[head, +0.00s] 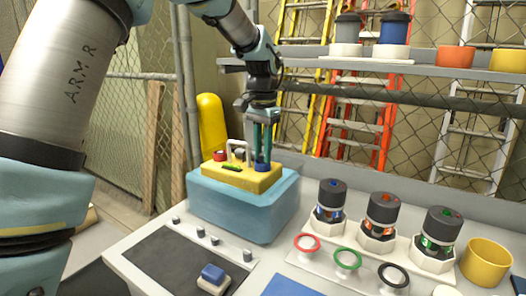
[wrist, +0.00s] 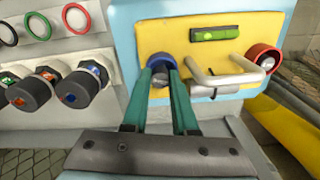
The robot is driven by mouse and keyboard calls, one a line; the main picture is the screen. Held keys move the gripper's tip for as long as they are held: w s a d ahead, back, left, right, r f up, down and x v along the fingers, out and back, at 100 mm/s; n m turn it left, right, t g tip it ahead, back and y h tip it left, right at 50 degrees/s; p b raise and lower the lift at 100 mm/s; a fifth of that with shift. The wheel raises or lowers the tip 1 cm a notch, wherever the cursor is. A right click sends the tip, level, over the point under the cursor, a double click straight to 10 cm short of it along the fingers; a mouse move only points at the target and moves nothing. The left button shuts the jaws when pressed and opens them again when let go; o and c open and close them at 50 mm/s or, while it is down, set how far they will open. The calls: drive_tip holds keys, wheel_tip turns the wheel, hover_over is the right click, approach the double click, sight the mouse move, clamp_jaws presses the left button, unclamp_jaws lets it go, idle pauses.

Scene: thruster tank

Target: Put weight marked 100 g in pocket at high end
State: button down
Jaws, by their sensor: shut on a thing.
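A yellow float (head: 243,180) sits in the top of a blue tank (head: 220,212). It carries a white handle (head: 238,145), a green level vial (head: 231,168), a red-rimmed pocket (head: 220,155) and a blue-rimmed pocket (head: 262,168). My gripper (head: 262,152) points down at the blue-rimmed pocket. In the wrist view its teal fingers (wrist: 162,82) are shut on a dark grey weight (wrist: 161,77), which lies within or just over the blue rim (wrist: 178,52). How deep it sits is unclear. Its marking cannot be read. I cannot tell which end is higher.
Thrusters in white stands (head: 380,228), coloured rings (head: 347,258) and a yellow cup (head: 487,260) are at right.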

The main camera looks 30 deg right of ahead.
drive_tip(key=shift+f, duration=0.2)
drive_tip(key=shift+w+f, duration=0.1)
drive_tip(key=shift+f, duration=0.25)
drive_tip(key=c, duration=0.6)
unclamp_jaws()
wheel_tip(320, 180, up, 11)
drive_tip(key=shift+f+b, duration=0.15)
drive_tip(key=shift+b, duration=0.9)
